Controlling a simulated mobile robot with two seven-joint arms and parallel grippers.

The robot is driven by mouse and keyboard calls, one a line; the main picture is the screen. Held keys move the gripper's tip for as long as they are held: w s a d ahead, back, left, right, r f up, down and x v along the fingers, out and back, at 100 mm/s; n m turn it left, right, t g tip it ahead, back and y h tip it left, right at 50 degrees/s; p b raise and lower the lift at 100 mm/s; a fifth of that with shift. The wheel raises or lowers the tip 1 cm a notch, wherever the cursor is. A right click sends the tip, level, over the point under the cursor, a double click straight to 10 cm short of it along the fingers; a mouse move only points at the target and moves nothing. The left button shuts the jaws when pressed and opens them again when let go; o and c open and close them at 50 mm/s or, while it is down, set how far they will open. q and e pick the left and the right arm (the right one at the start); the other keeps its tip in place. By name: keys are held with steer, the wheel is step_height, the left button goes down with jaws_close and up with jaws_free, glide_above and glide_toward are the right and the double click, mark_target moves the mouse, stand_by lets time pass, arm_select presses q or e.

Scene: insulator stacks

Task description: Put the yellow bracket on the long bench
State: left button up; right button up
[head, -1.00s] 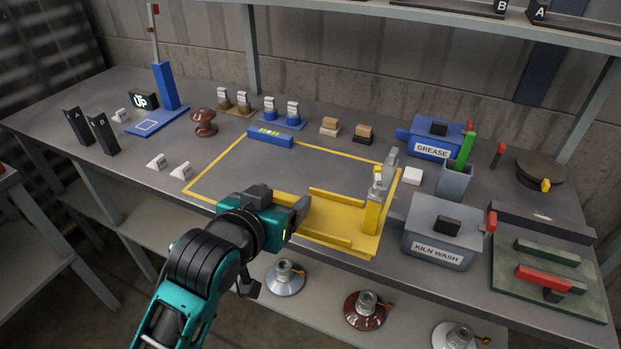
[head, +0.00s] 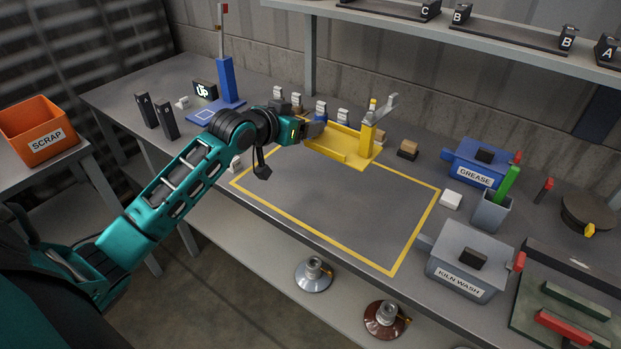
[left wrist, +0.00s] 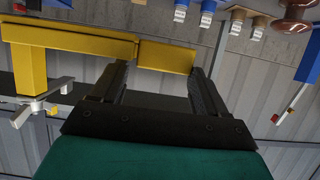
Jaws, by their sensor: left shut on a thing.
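The yellow bracket (head: 342,145) is a flat yellow tray with raised sides, an upright post and a grey lever on top at its right end. In the head view it is at the back part of the long bench (head: 300,185), over the far edge of the yellow outline. My left gripper (head: 318,128) is shut on its left end. In the left wrist view the bracket (left wrist: 70,45) spans the fingers, seen upside down. I cannot tell whether its underside touches the bench. My right gripper is not in view.
The yellow-outlined area (head: 345,205) in front is bare. Small insulators (head: 321,108) stand behind the bracket. The grease box (head: 478,163), kiln wash box (head: 465,262) and grey cup (head: 491,212) are to the right. An orange scrap bin (head: 38,130) is at far left.

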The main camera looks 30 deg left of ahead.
arm_select(q)
step_height(320, 180, down, 11)
steer(key=shift+f+b, duration=0.1)
steer(key=shift+b, duration=0.6)
steer(key=shift+f+b, duration=0.45)
steer(key=shift+f, duration=1.55)
steer(key=o, duration=1.2)
steer(key=shift+f, duration=0.15)
steer(key=shift+c, duration=0.2)
steer(key=shift+s+r, duration=0.2)
steer(key=shift+s, duration=0.1)
steer(key=p+v, duration=0.2)
steer(key=v, duration=0.9)
steer(key=shift+f, duration=0.1)
steer(key=shift+m+g+h, duration=0.3)
steer(key=shift+g, duration=0.2)
steer(key=s+d+f, duration=0.2)
steer(key=d+f, duration=0.1)
steer(key=s+d+f, duration=0.3)
steer(key=shift+s+f, duration=0.1)
steer(key=shift+s, duration=0.1)
steer(key=s+d+f, duration=0.2)
steer(key=s+d, duration=0.2)
steer(key=d, duration=0.2)
steer(key=s+d+f+m+g, duration=0.1)
steer(key=s+d+f, duration=0.2)
steer(key=s+d, duration=0.2)
steer(key=shift+s+d+f+g, duration=0.25)
steer(key=shift+d+f+g, duration=0.05)
steer(key=shift+d, duration=0.35)
